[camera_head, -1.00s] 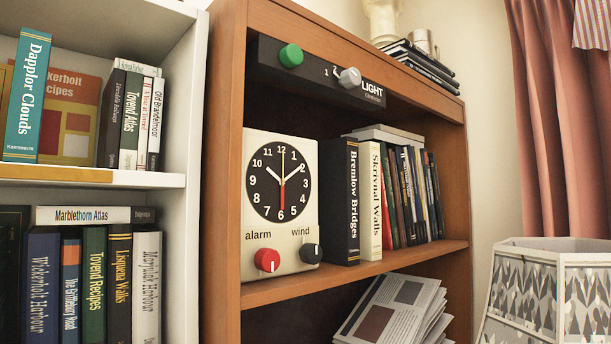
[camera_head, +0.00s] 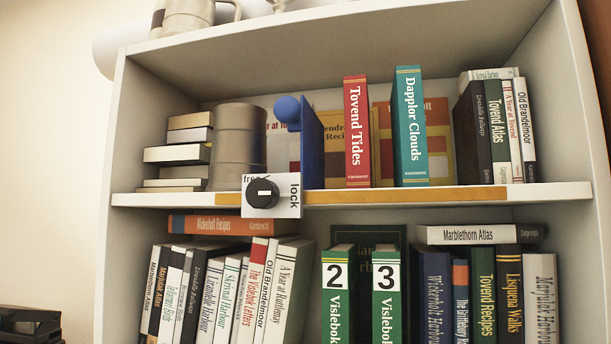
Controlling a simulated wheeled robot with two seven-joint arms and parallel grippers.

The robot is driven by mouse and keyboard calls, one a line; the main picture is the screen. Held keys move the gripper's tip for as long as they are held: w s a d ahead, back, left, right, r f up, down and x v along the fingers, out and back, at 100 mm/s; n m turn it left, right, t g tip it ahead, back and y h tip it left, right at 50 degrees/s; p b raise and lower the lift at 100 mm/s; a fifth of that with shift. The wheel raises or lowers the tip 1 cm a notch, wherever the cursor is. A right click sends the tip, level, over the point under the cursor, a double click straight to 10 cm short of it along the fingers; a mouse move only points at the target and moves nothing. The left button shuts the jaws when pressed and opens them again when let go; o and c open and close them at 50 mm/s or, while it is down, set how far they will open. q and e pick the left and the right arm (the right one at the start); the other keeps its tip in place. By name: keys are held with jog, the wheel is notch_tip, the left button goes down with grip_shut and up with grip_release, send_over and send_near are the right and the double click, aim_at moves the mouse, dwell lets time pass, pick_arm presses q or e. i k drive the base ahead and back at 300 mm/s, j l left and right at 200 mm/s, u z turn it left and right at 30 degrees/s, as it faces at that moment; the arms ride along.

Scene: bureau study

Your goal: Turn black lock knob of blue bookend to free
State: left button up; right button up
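The blue bookend (camera_head: 312,148) stands upright on the upper shelf of the white bookcase, left of a red book. A blue ball-shaped knob (camera_head: 287,109) sticks out from its upper left side. Below it, at the shelf's front edge, is a white plate (camera_head: 287,206) marked "free" at upper left and "lock" at right. The black lock knob (camera_head: 262,193) sits on this plate. A light mark shows on the knob, but it is too small to tell which word it points to. Neither of my grippers is in view.
The red book (camera_head: 357,130) and a teal book (camera_head: 410,125) stand apart right of the bookend. A grey-brown canister (camera_head: 238,147) and stacked books (camera_head: 178,155) are at left. An ochre strip (camera_head: 405,195) runs along the shelf edge. Books fill the shelf below.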

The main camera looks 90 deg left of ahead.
aim_at(261, 193)
jog(key=u, duration=2.8)
